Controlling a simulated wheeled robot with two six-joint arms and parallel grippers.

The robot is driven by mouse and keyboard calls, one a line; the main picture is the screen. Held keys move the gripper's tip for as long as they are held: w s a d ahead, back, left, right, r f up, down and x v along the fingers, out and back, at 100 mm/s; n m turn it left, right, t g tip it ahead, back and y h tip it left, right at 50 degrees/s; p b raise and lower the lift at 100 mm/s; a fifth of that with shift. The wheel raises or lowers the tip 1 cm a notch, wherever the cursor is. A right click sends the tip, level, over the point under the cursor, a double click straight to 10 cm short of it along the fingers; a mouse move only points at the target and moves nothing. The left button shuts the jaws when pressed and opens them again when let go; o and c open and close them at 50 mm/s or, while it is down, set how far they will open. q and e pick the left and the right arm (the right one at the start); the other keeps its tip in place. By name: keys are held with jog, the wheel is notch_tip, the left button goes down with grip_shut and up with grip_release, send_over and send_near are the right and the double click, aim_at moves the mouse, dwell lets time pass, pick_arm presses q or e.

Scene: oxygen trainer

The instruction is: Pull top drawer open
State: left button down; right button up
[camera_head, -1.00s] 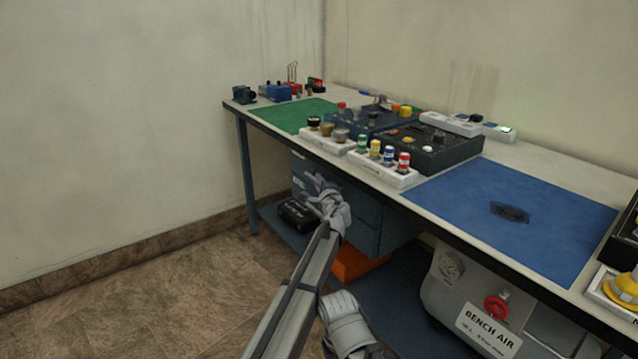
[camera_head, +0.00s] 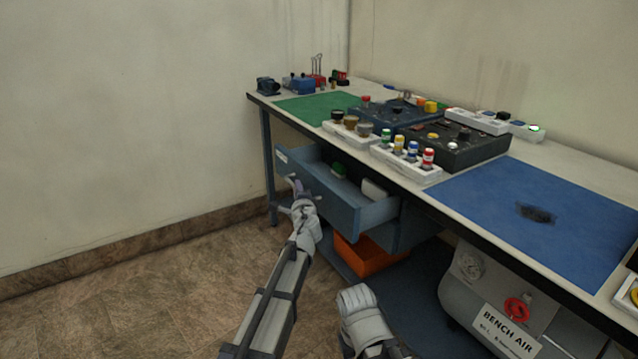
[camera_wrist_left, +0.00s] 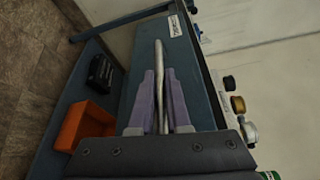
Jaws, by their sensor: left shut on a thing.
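The blue-grey top drawer (camera_head: 335,204) under the bench stands pulled out in the head view. A green item (camera_head: 339,169) and a white item (camera_head: 374,189) lie inside it. My left gripper (camera_head: 298,190) is at the drawer front. In the left wrist view my left gripper (camera_wrist_left: 160,100) is shut on the drawer's thin metal handle (camera_wrist_left: 159,62), which runs between its two fingers. The drawer front (camera_wrist_left: 198,95) lies just behind the handle there.
The workbench (camera_head: 445,202) carries several knobs and boxes and a blue mat (camera_head: 560,215). An orange bin (camera_head: 372,256) sits on the lower shelf, with a grey bench-air unit (camera_head: 460,294) at right. The floor (camera_head: 150,290) at left is clear.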

pick_arm(q)
jog(key=s+a, duration=0.6)
jog(key=a, duration=0.3)
jog(key=shift+s+a, duration=0.15)
jog(key=shift+s, duration=0.25)
jog(key=c, duration=0.9)
grip_release()
jog(key=shift+s, duration=0.1)
jog(key=v, duration=0.7)
jog(key=shift+s+p, duration=0.3)
